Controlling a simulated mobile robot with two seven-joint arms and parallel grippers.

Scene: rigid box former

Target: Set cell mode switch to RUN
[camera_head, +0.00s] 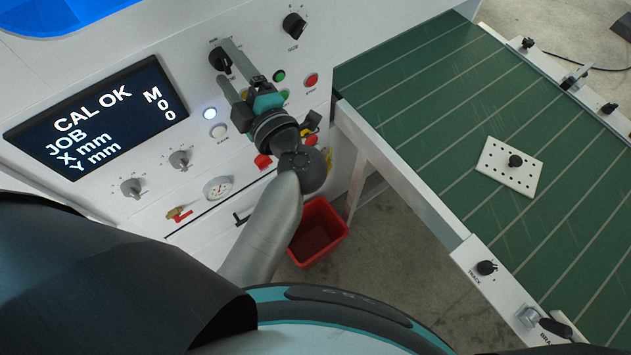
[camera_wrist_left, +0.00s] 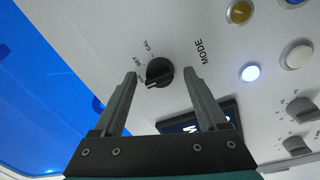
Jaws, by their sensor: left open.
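The black MODE knob (camera_wrist_left: 159,72) is on the white panel in the left wrist view, with CAL and SET labels beside it. A third label is partly covered by a finger. A pale line on the knob appears to run towards the lower left. The knob (camera_head: 219,60) also shows in the head view, partly behind a finger. My left gripper (camera_head: 225,62) is open. In the left wrist view its fingers (camera_wrist_left: 160,73) stand on either side of the knob, with small gaps; contact is not visible. My right gripper is not in view.
A screen (camera_head: 95,115) reading CAL OK is left of the gripper. A lit white button (camera_head: 210,113), green button (camera_head: 279,76) and red button (camera_head: 311,80) are close by. A red bin (camera_head: 318,232) stands below. A green conveyor (camera_head: 440,85) carries a white perforated plate (camera_head: 510,166).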

